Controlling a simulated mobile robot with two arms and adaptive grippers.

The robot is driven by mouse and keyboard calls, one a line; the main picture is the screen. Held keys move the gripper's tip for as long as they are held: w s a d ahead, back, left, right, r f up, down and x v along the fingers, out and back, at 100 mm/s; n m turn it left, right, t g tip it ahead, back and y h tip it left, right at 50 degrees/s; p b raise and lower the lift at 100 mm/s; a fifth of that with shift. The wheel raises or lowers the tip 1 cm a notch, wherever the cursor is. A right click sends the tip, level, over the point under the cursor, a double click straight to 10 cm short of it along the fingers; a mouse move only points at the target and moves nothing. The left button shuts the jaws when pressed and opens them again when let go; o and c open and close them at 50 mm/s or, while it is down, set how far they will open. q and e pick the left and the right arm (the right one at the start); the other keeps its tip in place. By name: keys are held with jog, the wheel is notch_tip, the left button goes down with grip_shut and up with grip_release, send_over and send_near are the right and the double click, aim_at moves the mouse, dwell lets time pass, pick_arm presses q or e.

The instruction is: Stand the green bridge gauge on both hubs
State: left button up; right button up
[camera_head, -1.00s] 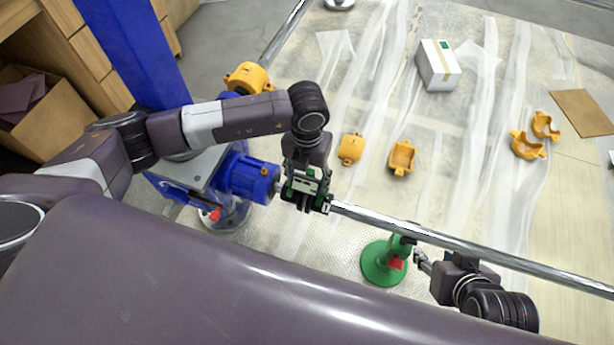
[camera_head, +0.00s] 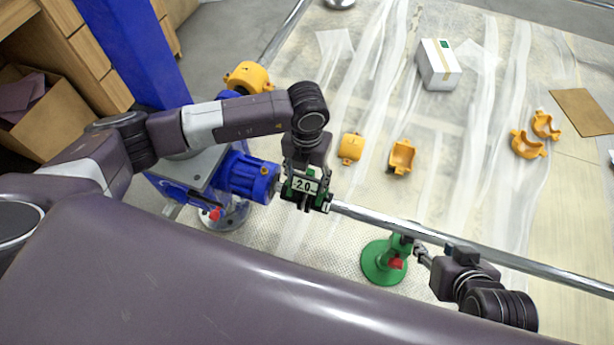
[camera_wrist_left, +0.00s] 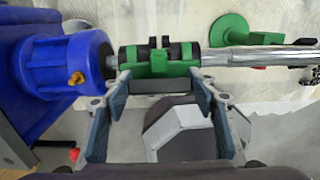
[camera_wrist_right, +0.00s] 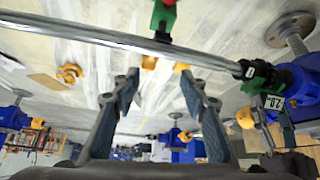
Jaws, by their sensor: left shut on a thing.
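My right gripper (camera_wrist_right: 158,82) is open and empty, near the green screw jack (camera_head: 384,263) and below the shaft.
The steel shaft (camera_head: 470,247) runs right from the joint, above the green jack with its red handle. The blue motor (camera_head: 250,178) stands to the left. Orange guard pieces (camera_head: 402,157) and a white box (camera_head: 438,65) lie on the floor sheeting beyond, with free room between them.

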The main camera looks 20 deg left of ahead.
pick_arm(q)
jog(key=shift+f, duration=0.2)
pick_arm(e)
jog(key=shift+w+a+r+t, duration=0.15)
jog(key=shift+w+r+t, duration=0.05)
jog(key=shift+w, duration=0.2)
jog(key=shift+w+a+r+t, duration=0.1)
jog(key=shift+w+r+t, duration=0.1)
jog(key=shift+w, duration=0.2)
jog(key=shift+w+r, duration=0.15)
jog(key=shift+w, duration=0.05)
pick_arm(q)
jog(key=shift+f, duration=0.1)
pick_arm(e)
jog(key=shift+w+a, duration=0.1)
jog(key=shift+w, duration=0.05)
pick_arm(q)
jog(key=o, duration=1.6)
jog(key=shift+c, duration=0.2)
pick_arm(e)
jog(key=shift+w+a+r, duration=0.1)
jog(key=shift+r, duration=0.05)
pick_arm(q)
notch_tip(320, 180, up, 12)
